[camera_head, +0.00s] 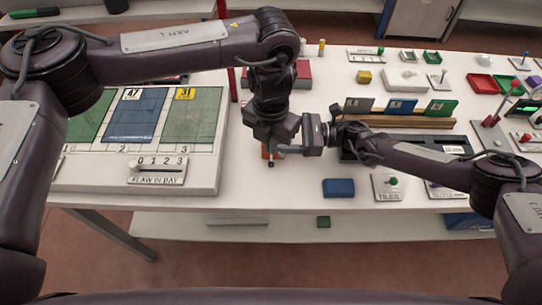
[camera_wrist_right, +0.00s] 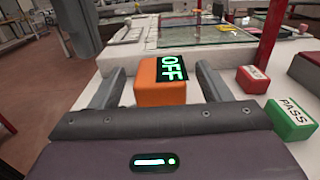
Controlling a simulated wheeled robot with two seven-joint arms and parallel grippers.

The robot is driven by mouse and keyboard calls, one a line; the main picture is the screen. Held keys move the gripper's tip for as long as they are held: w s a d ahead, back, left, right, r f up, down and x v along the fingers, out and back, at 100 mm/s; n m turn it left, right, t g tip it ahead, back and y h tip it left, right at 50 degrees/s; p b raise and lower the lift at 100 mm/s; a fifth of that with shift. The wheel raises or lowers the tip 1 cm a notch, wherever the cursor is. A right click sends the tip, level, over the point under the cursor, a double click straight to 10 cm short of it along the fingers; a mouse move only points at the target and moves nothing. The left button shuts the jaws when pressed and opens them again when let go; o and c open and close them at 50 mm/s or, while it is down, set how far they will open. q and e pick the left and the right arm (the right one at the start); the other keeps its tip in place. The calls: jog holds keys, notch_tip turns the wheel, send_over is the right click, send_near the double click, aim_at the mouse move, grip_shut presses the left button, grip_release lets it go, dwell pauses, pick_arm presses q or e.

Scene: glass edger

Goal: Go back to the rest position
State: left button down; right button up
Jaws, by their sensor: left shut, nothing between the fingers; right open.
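My left arm comes in from the left in the head view and hangs down over the white table (camera_head: 240,190). My left gripper (camera_head: 271,159) is at its lower end, shut and small in the picture. My right gripper (camera_head: 284,149) reaches in from the right, close to it, its fingers toward the left. In the right wrist view, its fingers (camera_wrist_right: 160,88) are apart, and an orange block (camera_wrist_right: 152,92) with an OFF label stands ahead between them. Contact cannot be told. In the head view, only a bit of orange (camera_head: 265,152) shows beside the left wrist.
A raised white panel (camera_head: 207,180) with coloured plates stands at the left. A blue block (camera_head: 338,188) lies near the front edge. A green PASS block (camera_wrist_right: 290,118) and a red block (camera_wrist_right: 252,79) are right of the right gripper in the wrist view. Rack plates (camera_head: 400,107) stand behind.

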jog(key=shift+d, duration=1.85)
